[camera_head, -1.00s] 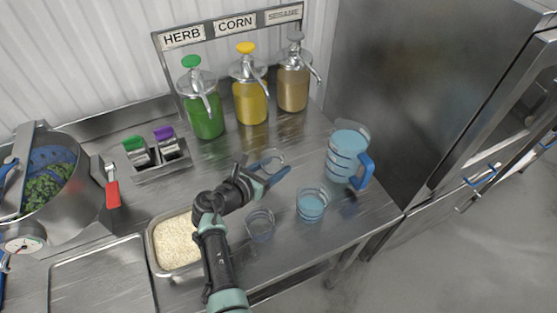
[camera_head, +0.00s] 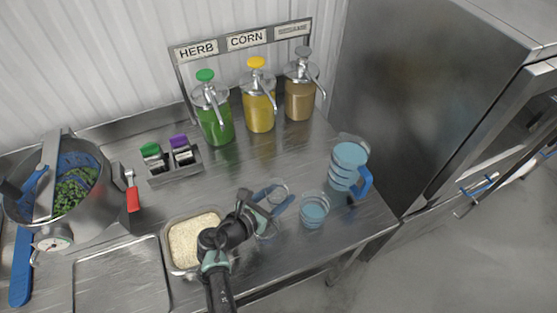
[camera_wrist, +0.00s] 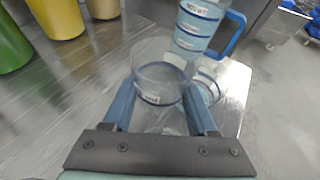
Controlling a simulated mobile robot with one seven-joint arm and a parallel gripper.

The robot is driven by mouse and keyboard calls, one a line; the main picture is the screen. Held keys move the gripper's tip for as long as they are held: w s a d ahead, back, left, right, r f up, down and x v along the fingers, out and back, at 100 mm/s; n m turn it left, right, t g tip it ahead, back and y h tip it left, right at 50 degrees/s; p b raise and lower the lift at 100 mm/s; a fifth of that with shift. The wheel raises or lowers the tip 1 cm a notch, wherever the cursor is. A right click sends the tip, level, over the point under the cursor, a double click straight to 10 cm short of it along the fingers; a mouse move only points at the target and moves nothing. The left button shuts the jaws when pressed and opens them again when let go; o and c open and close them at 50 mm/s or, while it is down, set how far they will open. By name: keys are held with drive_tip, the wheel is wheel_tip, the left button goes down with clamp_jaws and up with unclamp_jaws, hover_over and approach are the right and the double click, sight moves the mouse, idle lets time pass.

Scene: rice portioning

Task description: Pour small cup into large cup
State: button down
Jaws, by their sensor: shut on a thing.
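My gripper (camera_head: 275,198) is shut on a clear cup (camera_head: 277,187), held upright above the bench. In the wrist view its blue fingers grip both sides of this cup (camera_wrist: 158,65), which carries a label and a blue line; I cannot tell what is in it.
A rice pan (camera_head: 196,216) lies left of my gripper. A caddy (camera_head: 176,172), pump bottles (camera_head: 258,108) and a large pot (camera_head: 100,221) stand further back and left. The bench's front edge is close to the cups. Bench between the caddy and jug is clear.

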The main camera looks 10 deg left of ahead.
drive_tip(key=s+p, duration=0.2)
drive_tip(key=s, duration=0.1)
drive_tip(key=s+d+r+p, duration=0.1)
drive_tip(key=s, duration=0.1)
drive_tip(key=shift+r, duration=0.1)
idle(0.6)
